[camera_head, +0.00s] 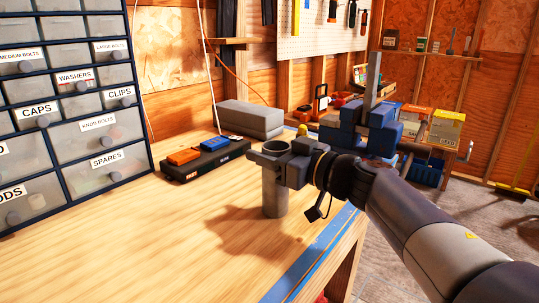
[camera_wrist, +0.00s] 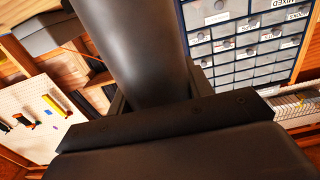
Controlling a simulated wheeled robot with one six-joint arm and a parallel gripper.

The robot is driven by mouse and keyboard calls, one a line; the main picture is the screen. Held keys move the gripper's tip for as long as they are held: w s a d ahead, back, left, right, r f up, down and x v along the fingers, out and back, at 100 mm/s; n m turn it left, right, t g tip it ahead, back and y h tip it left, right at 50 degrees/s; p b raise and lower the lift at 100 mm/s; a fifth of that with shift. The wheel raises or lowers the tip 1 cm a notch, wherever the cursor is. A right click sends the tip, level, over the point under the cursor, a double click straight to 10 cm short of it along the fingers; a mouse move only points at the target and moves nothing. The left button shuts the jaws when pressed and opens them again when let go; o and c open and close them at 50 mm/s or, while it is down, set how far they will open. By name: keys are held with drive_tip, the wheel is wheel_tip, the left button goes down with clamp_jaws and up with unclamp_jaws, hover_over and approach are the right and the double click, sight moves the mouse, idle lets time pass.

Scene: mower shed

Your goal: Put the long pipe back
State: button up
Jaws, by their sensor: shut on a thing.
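My gripper (camera_head: 284,160) is shut on a grey pipe (camera_head: 274,195) near its top, over the right side of the workbench. The pipe is upright, with its open top rim showing at the jaws. I cannot tell whether its lower end touches the bench top. In the wrist view the pipe (camera_wrist: 140,45) is a dark thick cylinder between the jaws (camera_wrist: 150,105), its held part hidden by them. No other loose pipe shows, so its length cannot be compared.
A drawer cabinet (camera_head: 68,84) stands at left on the workbench (camera_head: 150,230). A black case with orange and blue parts (camera_head: 205,159) and a grey block (camera_head: 249,118) lie behind the pipe. A blue vise (camera_head: 375,130) holding a grey upright bar stands beyond. The bench's front left is clear.

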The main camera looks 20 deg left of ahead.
drive_tip(key=o, duration=1.5)
drive_tip(key=shift+f, duration=0.1)
drive_tip(key=shift+d+r, duration=0.15)
drive_tip(key=shift+r, duration=0.05)
drive_tip(key=p+v, duration=0.1)
drive_tip(key=v, duration=1)
drive_tip(key=shift+s+d+p, duration=0.15)
drive_tip(key=shift+d+p, duration=0.2)
drive_tip(key=shift+f, duration=0.1)
